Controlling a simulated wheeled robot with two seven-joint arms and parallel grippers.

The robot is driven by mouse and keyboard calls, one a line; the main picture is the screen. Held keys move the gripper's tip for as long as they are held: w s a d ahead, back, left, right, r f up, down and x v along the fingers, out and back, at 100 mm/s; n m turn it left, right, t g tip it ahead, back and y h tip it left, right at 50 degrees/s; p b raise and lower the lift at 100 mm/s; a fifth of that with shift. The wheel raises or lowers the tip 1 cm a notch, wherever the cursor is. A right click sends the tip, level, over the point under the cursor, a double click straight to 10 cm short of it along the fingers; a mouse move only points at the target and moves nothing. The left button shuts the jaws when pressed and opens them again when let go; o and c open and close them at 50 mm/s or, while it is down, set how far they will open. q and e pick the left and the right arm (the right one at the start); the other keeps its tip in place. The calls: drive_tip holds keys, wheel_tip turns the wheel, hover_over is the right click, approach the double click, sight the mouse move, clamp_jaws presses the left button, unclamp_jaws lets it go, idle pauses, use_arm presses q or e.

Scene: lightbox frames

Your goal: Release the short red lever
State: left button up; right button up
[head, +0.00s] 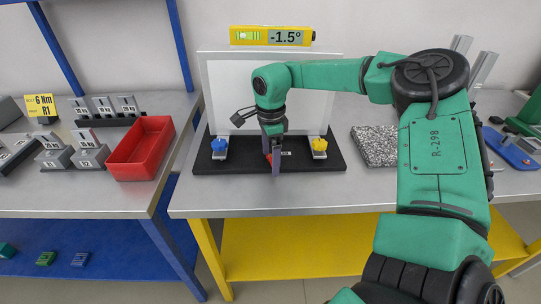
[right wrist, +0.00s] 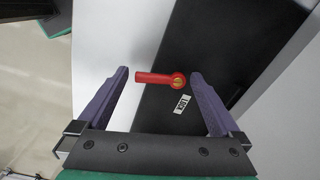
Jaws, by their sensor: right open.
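The short red lever (right wrist: 155,78) lies between the two fingertips of my right gripper (right wrist: 159,74) in the right wrist view. Its round pivot end, with a yellowish centre, is close to the right fingertip, and its handle points left with a gap to the left finger. A small white label (right wrist: 181,104) with dark letters sits beside it on the black base. In the head view my right gripper (head: 272,161) points down over the black base (head: 233,171), its fingers mostly hiding the lever (head: 268,158). The gripper is open. My left gripper is not in view.
A blue knob (head: 219,144) and a yellow knob (head: 319,145) flank the gripper before a white panel (head: 222,95). A yellow level (head: 272,36) reads -1.5°. A red tray (head: 141,148) stands left, a speckled slab (head: 375,145) right. The table front is clear.

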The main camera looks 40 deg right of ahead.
drive_tip(key=c, duration=1.2)
drive_tip(key=b, duration=0.1)
drive_tip(key=m, duration=0.1)
drive_tip(key=m+b, duration=0.1)
drive_tip(key=shift+w+a+f+b, duration=0.15)
drive_tip(key=shift+w+f+b, duration=0.1)
drive_tip(key=shift+b, duration=0.05)
drive_tip(key=shift+c, duration=0.2)
drive_tip(key=shift+r+m, duration=0.15)
drive_tip(key=shift+m, duration=0.45)
drive_tip(key=shift+r, duration=0.15)
drive_tip(key=o, duration=1.2)
drive_tip(key=shift+o, duration=0.2)
wheel_tip(320, 180, up, 15)
drive_tip(key=shift+f+p, duration=0.2)
drive_tip(key=shift+p, duration=0.1)
drive_tip(key=shift+r, duration=0.1)
